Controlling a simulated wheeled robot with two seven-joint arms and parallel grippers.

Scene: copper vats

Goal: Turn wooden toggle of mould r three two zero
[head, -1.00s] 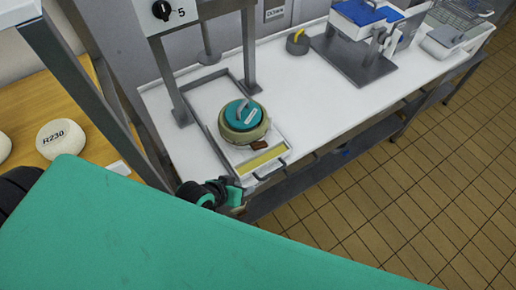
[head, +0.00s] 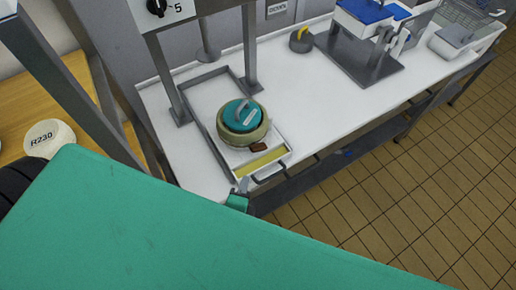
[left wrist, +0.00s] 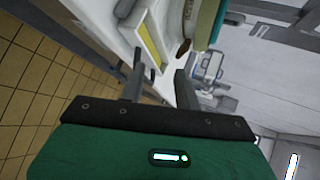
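A round beige mould (head: 243,134) with a teal lid and grey handle sits on a white pull-out tray (head: 284,155) under a grey press frame. A small brown piece (head: 259,147), which looks like the wooden toggle, lies at the mould's front side. Any number on the mould is not readable. My left gripper (head: 242,184) is just off the tray's front left corner, apart from the toggle. In the left wrist view its two fingers (left wrist: 160,70) are spread with nothing between them, and the brown toggle (left wrist: 184,48) shows beyond them. My right gripper is not in view.
Press posts (head: 250,55) stand behind the mould. A round block marked R230 (head: 48,138) sits on a wooden surface at left.

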